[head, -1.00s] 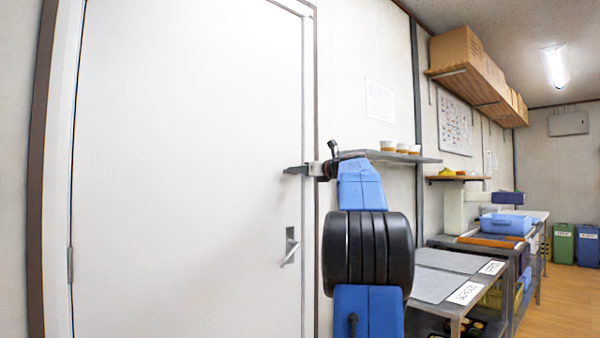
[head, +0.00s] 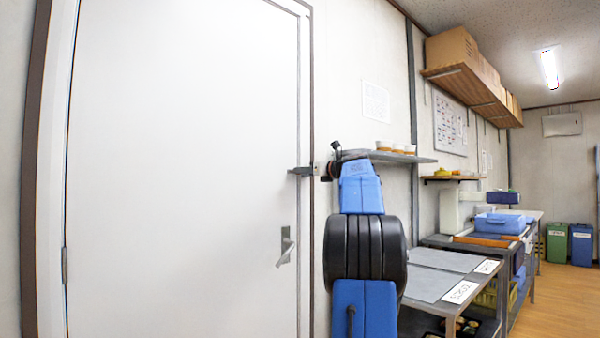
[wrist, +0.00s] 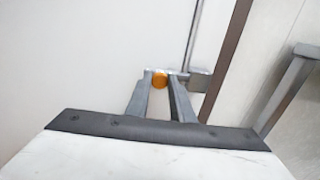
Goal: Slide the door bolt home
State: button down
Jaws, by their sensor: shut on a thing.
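In the wrist view the bolt's round orange knob (wrist: 160,79) sits between the fingertips of my gripper (wrist: 161,77), which is shut on it. A short grey bar (wrist: 178,74) of the bolt shows beside the knob. A grey metal keeper block (wrist: 200,83) sits just right of it, by the door's edge gap. The fingers hide part of the bolt, so I cannot tell how far the bar reaches into the block. In the head view my gripper (head: 301,171) is at the right edge of the white door (head: 180,160), above its lever handle (head: 286,247).
A wall shelf (head: 405,158) with several small cups is just right of my arm. Below it stands a grey worktable (head: 430,282) with labelled mats. Open wooden floor (head: 560,300) lies at the far right.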

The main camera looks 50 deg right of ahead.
jog(key=c, duration=1.5)
grip_release()
jog(key=shift+c, duration=0.2)
jog(key=shift+s, duration=0.15)
jog(key=s+a, duration=0.1)
jog(key=s, duration=1.6)
